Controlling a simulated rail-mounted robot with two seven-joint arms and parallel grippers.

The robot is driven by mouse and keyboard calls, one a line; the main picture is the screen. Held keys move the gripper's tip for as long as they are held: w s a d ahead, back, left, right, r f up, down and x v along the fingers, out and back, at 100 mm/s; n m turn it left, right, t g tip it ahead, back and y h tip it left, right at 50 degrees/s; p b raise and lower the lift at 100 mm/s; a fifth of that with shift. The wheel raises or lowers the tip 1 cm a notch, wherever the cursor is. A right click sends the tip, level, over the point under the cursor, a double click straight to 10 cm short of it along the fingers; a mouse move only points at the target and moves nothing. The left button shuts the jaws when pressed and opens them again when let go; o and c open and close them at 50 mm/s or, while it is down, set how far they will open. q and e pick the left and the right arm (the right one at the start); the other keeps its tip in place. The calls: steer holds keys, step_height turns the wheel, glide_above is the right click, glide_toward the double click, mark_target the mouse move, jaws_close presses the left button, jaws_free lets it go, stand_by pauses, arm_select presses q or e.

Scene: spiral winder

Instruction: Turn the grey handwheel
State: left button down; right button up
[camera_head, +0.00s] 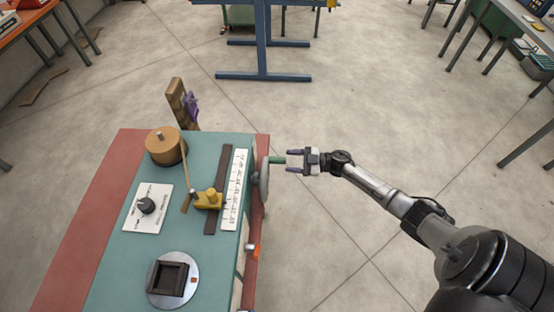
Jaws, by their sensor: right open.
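The grey handwheel (264,180) is on the right side of the green-topped winder (113,235), seen nearly edge-on. A green handle (277,160) sticks out from it to the right. My right gripper (289,161) comes in from the right, with its two fingers pointing left at the handle. The jaws are open, and the handle's outer end is at or between the fingertips. I cannot tell whether they touch it. My left gripper is not in view.
On the winder are a tan spool (166,146), a yellow guide (208,199), a white scale (235,190), a black knob (146,206) and a dark square former (171,278). Bare floor (330,235) lies right of the winder.

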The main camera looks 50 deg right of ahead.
mark_target(277, 160)
steer(key=shift+x, duration=2.65)
jaws_close()
